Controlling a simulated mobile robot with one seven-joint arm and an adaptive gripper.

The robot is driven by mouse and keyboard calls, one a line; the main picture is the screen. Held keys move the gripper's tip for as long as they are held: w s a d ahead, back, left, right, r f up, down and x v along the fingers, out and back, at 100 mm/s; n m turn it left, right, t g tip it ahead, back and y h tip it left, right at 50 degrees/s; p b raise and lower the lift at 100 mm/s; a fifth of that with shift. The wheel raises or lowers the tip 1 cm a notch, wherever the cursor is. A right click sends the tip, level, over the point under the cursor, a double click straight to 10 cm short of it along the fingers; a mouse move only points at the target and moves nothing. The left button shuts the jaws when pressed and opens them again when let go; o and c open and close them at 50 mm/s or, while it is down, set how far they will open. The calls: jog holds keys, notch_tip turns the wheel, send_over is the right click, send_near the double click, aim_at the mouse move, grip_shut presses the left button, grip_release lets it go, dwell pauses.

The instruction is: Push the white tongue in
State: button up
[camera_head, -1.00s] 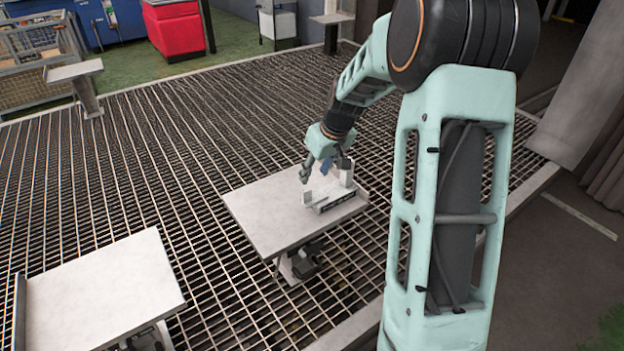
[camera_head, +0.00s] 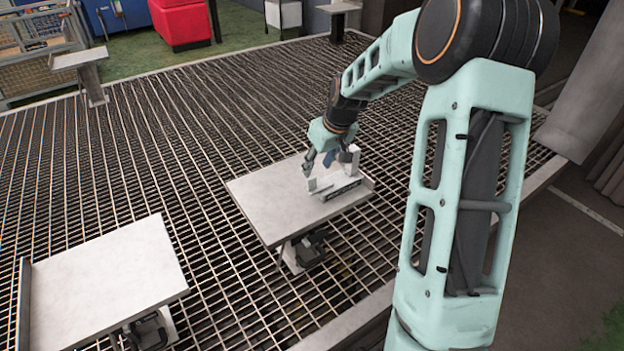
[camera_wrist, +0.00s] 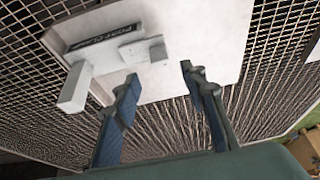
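A white fixture (camera_head: 340,187) with a dark label strip stands at the right edge of a pale table (camera_head: 262,205). In the wrist view the fixture (camera_wrist: 105,55) has a longer white block at its left, a short upright block at its right and a small flat white piece (camera_wrist: 135,50) between them. This flat piece may be the tongue; I cannot tell for sure. My gripper (camera_head: 330,160) is over the fixture, pointing down. In the wrist view my gripper (camera_wrist: 160,74) is open, with nothing between its blue-padded fingers, near the short block. Contact cannot be told.
A second pale table (camera_head: 105,285) stands at the front left. A small pale stand (camera_head: 80,60) is at the far left, near a wire cage. A red box (camera_head: 180,22) stands at the back. The grated floor between is open.

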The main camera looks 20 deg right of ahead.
aim_at(313, 178)
jog(key=x, duration=0.8)
jog(key=shift+f, duration=0.25)
grip_shut()
jog(key=shift+w+d, duration=0.1)
